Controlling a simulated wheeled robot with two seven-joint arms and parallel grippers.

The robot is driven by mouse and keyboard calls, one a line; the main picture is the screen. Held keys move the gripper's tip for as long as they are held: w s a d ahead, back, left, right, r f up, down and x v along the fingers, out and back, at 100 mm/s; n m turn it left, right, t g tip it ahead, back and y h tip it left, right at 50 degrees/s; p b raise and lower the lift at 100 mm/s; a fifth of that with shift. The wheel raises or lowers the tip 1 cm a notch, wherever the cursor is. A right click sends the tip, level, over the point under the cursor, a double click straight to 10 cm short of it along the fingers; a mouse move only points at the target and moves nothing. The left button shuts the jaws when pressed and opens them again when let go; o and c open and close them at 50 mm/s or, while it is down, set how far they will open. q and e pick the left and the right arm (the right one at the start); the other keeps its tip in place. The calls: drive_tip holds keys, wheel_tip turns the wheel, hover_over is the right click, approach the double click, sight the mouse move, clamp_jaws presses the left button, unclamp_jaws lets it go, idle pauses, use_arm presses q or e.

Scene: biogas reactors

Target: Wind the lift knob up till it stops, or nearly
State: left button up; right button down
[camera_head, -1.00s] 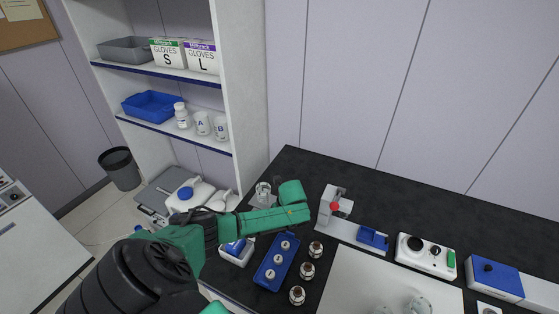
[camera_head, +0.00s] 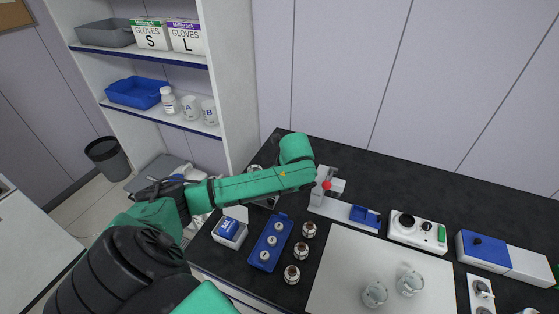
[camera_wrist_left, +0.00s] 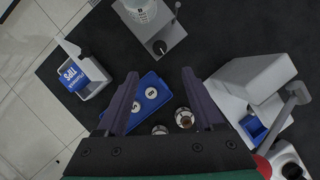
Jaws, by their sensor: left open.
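A grey boxy unit (camera_wrist_left: 152,62) with a black knob (camera_wrist_left: 160,47) on its face stands at the top of the left wrist view. It looks like the lift, though I cannot be sure. A clear vessel (camera_wrist_left: 140,10) with dark markings is above it, cut by the frame edge, and a thin lever rises beside it. My left gripper (camera_wrist_left: 159,74) is open and empty, its dark fingers spread below the knob in that picture and apart from it. In the head view my left arm hides most of the unit and the gripper. My right gripper is not in view.
A blue rack (camera_head: 282,222) with white-capped vials, a tip box (camera_head: 231,229) and several brown bottles (camera_head: 309,230) are near the arm. A pale stand (camera_head: 318,201) with a red ball (camera_head: 327,185) stands right of it. A white mat (camera_head: 340,268) holds glass vessels.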

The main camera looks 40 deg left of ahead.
use_arm(q)
drive_tip(key=shift+d+r, duration=0.15)
drive_tip(key=shift+r, duration=0.25)
